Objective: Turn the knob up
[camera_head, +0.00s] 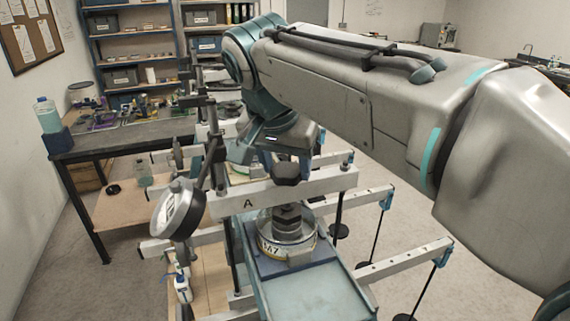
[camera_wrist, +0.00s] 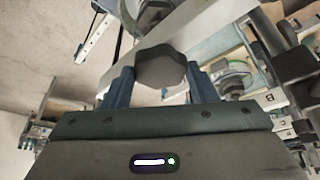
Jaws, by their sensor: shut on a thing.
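The dark knob (camera_head: 287,172) sits on top of the pale beam (camera_head: 252,201) marked A, above a metal stem and a round labelled base. In the wrist view the dark faceted knob (camera_wrist: 161,67) is between the two blue fingers of my gripper (camera_wrist: 161,85). My gripper is shut on the knob.
A round dial gauge (camera_head: 180,208) stands left of the beam on a dark post. Several more pale beams with hanging black rods (camera_head: 375,225) lie around. A workbench (camera_head: 125,135) with small items stands at the left, and shelves (camera_head: 135,50) are behind it.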

